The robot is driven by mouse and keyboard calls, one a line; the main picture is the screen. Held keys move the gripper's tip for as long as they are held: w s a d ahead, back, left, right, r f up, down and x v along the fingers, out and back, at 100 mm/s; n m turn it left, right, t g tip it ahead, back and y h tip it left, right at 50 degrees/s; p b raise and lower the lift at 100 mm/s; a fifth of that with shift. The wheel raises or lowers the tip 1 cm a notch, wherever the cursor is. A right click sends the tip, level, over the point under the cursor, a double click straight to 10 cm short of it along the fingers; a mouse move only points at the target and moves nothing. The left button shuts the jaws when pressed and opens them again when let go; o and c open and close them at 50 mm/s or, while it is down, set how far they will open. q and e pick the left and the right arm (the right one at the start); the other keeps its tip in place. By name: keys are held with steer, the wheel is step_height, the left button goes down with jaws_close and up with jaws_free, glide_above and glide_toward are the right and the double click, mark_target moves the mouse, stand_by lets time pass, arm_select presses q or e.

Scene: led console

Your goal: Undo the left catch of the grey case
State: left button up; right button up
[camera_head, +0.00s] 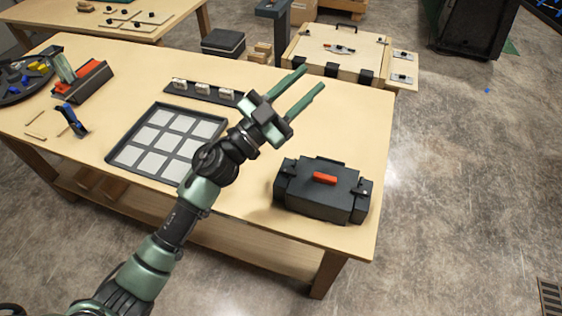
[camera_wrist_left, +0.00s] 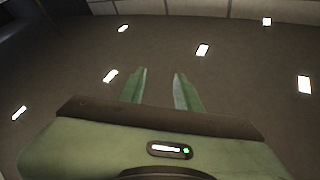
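The dark grey case (camera_head: 316,203) with a red handle (camera_head: 325,178) stands shut near the right front corner of the workbench. A small side block, which looks like the left catch (camera_head: 286,168), is on its left side; a matching one (camera_head: 362,187) is on its right. The detail of the catches is too small to tell whether they are fastened. My left gripper (camera_head: 313,78) is open and empty, above and behind the case, apart from it, with its fingers pointing up and right. In the left wrist view its two fingers (camera_wrist_left: 159,73) are spread with nothing between them. My right gripper is not seen.
A black tray with pale squares (camera_head: 110,156) lies left of the case, with a dark rail (camera_head: 228,96) behind it. A wooden hinged box (camera_head: 310,47) is at the back right. Bare tabletop (camera_head: 350,130) lies behind the case. The wrist view shows ceiling lights (camera_wrist_left: 202,50).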

arm_select(q)
steer(key=s+d+f+m+g+h, duration=0.1)
steer(key=s+d+f+m+g, duration=0.15)
steer(key=d+m+g, duration=0.65)
steer(key=n+g+y, duration=0.2)
steer(key=g+y, duration=0.5)
steer(key=y, duration=0.7)
glide_toward(285, 170)
steer(key=p+x, duration=0.2)
steer(key=x, duration=0.4)
steer(key=shift+f, duration=0.1)
steer(key=shift+s+d+f+p, duration=0.1)
steer(key=shift+d+f+p, duration=0.25)
steer(key=shift+f, duration=0.3)
jaws_close()
